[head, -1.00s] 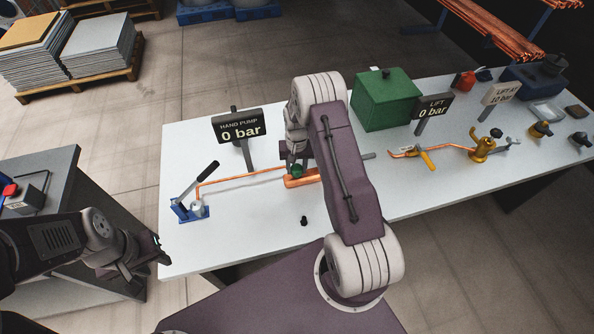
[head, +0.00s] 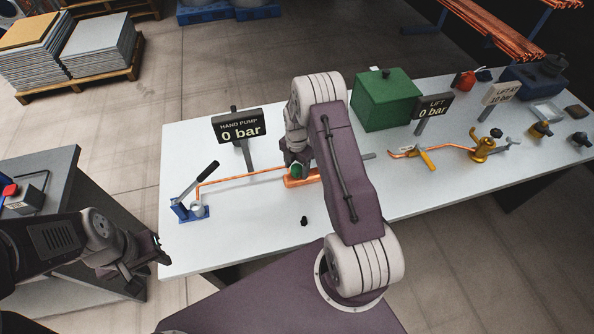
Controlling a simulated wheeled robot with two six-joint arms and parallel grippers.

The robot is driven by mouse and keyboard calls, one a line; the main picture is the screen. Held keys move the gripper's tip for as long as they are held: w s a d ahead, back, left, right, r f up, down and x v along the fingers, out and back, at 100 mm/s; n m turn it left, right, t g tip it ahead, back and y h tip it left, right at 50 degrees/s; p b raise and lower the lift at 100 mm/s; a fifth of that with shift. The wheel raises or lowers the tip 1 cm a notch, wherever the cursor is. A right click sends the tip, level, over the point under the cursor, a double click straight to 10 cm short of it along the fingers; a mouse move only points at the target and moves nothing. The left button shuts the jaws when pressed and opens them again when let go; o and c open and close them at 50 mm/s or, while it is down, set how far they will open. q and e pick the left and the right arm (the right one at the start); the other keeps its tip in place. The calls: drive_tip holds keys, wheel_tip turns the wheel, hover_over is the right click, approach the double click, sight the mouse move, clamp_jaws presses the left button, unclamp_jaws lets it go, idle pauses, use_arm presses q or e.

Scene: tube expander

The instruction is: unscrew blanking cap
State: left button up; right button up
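My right arm hides part of the tube, and I cannot tell whether the fingers are closed. My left gripper (head: 158,251) hangs at the table's left edge, away from the tube and holding nothing visible.
A blue hand pump (head: 194,211) joins a thin copper line (head: 240,178); its sign (head: 239,126) reads 0 bar. A small black part (head: 304,221) stands in front. A green box (head: 385,98) and brass fittings (head: 481,147) are to the right. The table's front left is clear.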

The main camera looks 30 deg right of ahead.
sight(297, 167)
drive_tip(key=shift+r, duration=0.1)
wheel_tip(297, 167, up, 7)
drive_tip(key=p, duration=0.5)
idle(0.5)
